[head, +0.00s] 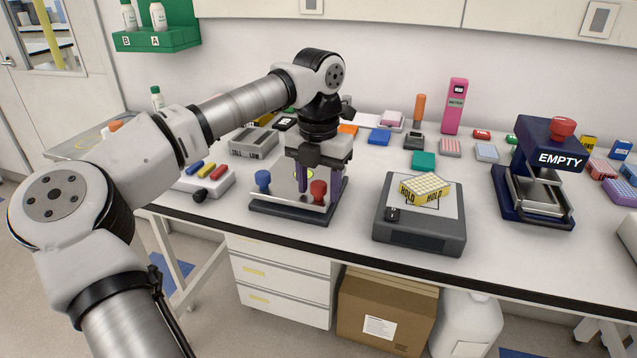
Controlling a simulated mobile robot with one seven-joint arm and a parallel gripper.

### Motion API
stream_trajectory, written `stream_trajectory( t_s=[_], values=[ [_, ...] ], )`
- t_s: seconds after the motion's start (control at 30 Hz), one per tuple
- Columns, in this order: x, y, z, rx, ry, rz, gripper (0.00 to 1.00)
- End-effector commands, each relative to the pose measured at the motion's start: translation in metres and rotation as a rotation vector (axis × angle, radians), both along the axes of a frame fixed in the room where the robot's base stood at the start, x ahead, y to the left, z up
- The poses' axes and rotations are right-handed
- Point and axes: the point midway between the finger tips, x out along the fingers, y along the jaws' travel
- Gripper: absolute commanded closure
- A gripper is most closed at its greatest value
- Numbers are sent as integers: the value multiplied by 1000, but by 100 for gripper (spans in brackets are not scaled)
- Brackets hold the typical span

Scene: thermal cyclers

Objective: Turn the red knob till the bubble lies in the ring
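The levelling stand has a dark base (276,212) at the front edge of the bench, left of centre. The red knob (318,191) stands at its right front and the blue knob (263,179) at its left. My gripper (320,188) points down over the stand, close to the red knob. Its purple-lined fingers look spread, with a gap between them; I cannot tell whether either touches the knob. A small yellow-green patch (309,174) shows between the fingers, perhaps the level. The bubble and ring cannot be made out, partly hidden by my gripper.
A grey device (418,232) bearing a yellow rack (426,189) stands to the right. A dark blue press labelled EMPTY (540,175) is farther right. A block with coloured levers (204,183) sits left of the stand. Small boxes and racks crowd the back of the bench.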

Motion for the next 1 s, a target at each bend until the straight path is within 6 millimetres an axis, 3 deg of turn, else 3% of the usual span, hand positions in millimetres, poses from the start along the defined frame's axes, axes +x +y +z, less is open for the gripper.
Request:
stream_trajectory(
  t_s=[0.2,0.33,0.8,1.0],
  values=[
    [0,0,1,0,1,-1,50],
    [0,0,12,1,-2,-1,50],
    [0,-1,112,-1,-2,0,50],
    [0,0,134,0,0,0,50]
  ],
)
